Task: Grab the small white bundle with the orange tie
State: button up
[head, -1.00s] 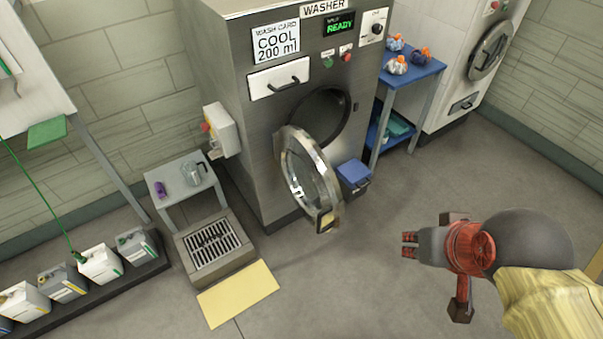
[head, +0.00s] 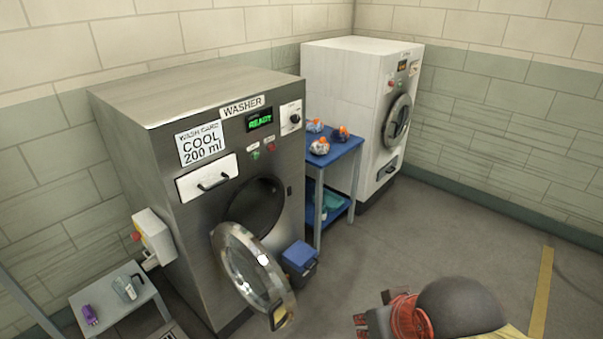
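Several small bundles with orange ties sit on the blue side table (head: 345,150) between the two machines. The front one is a whitish bundle (head: 319,148). Behind it is a pale blue-white bundle (head: 314,126), and to the right is a darker bluish bundle (head: 342,136). They are small in view, so their exact colours are hard to tell. My gripper (head: 359,326) is at the bottom edge of the head view, well in front of the table and apart from the bundles. Its two reddish fingers are separated with nothing between them.
The steel washer (head: 150,150) stands left of the table, its round door (head: 250,265) swung open. A blue-lidded bin (head: 299,258) stands on the floor by the door. A white machine (head: 345,80) is behind the table. The floor (head: 430,235) to the right is clear.

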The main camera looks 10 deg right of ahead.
aim_at(320, 147)
jog(key=i+l, duration=0.45)
jog(key=i, duration=0.25)
jog(key=i+l, duration=0.45)
jog(key=i, duration=0.25)
jog(key=i+l+u, duration=0.1)
jog(key=i+l, duration=0.35)
jog(key=i, duration=0.25)
jog(key=i+l, duration=0.5)
jog(key=i, duration=0.15)
jog(key=i+l, duration=0.5)
jog(key=i, duration=0.2)
